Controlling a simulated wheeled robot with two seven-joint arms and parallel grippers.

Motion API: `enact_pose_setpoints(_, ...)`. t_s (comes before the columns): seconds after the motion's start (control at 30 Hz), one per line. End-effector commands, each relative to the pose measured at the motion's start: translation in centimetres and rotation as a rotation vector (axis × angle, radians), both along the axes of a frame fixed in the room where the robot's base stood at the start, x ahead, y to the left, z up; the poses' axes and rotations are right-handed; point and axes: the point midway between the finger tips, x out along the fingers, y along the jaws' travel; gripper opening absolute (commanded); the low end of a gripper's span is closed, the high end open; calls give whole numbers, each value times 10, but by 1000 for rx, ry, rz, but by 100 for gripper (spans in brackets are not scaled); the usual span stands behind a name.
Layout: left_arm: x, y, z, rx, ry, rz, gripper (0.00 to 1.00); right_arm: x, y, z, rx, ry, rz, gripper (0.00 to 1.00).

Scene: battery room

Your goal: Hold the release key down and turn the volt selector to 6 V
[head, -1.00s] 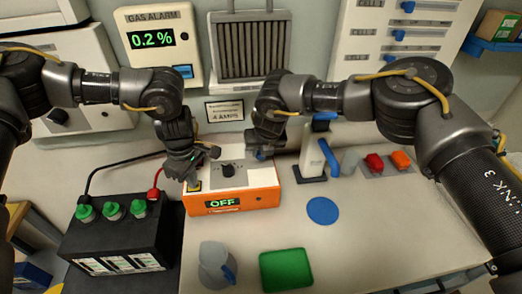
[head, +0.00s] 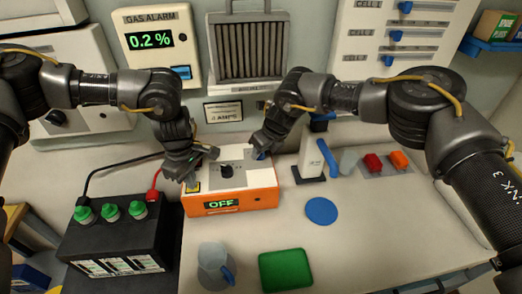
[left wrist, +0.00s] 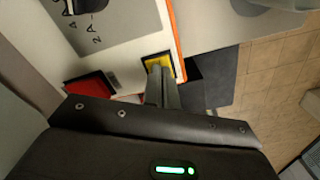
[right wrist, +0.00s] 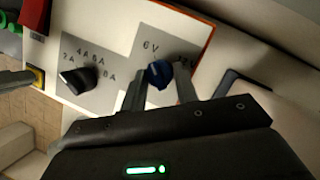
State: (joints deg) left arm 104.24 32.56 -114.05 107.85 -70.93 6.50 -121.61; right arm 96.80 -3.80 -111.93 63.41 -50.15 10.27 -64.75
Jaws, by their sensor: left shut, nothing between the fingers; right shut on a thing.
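The orange charger (head: 232,201) stands on the bench, its display reading OFF. The volt selector, a blue knob (right wrist: 157,73), sits on a grey plate marked 6 V and 12 V; I cannot tell exactly where it points. My right gripper (right wrist: 160,82) is shut on this knob, one finger on each side; in the head view it partly hides it. The yellow key (left wrist: 158,57) is at the charger's corner. My left gripper (left wrist: 157,68) is shut and empty, its fingertips on or just over the key. I cannot tell how far down the key is.
A black amp knob (right wrist: 80,80) is beside the volt selector, and a red patch (left wrist: 90,88) near the yellow key. A battery (head: 115,240) with cables stands left. A jug (head: 214,262), green tray (head: 286,270) and blue disc (head: 321,211) lie in front and right.

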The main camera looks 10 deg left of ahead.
Motion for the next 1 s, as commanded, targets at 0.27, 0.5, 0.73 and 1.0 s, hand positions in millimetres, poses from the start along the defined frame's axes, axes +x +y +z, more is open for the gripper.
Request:
enact_pose_setpoints(0.27,0,0,0,0,1,0,0,0,1,0,1,0,7,7)
enact_pose_setpoints(0.5,0,0,0,0,1,0,0,0,1,0,1,0,6,47)
enact_pose_setpoints(0.73,0,0,0,0,1,0,0,0,0,0,0,0,5,51)
enact_pose_setpoints(1.0,0,0,0,0,1,0,0,-3,-5,17,2,-2,5,51)
